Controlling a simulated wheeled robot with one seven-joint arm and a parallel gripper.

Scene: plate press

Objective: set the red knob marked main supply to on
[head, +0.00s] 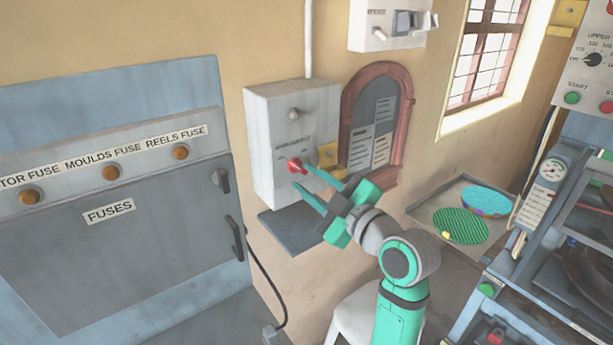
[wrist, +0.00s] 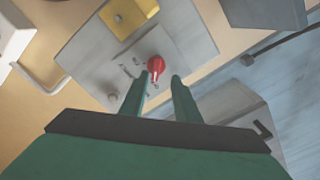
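The red knob (head: 296,164) sits on the front of a grey wall box (head: 287,126), under a label that looks like main supply. In the wrist view the red knob (wrist: 155,64) shows just beyond my fingertips, with a pale pointer line and small markings beside it that I cannot read. My gripper (head: 307,183) is open, its two green fingers apart and pointing at the box. In the wrist view my gripper (wrist: 165,80) has the knob between and beyond its tips, and I cannot tell whether a finger touches it.
A yellow plate (head: 328,154) is on the box's right side. A grey shelf (head: 292,230) juts out below. A fuse cabinet (head: 120,210) stands at left, an arched notice board (head: 378,125) at right. A tray (head: 415,212) with round plates and a press (head: 545,270) are further right.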

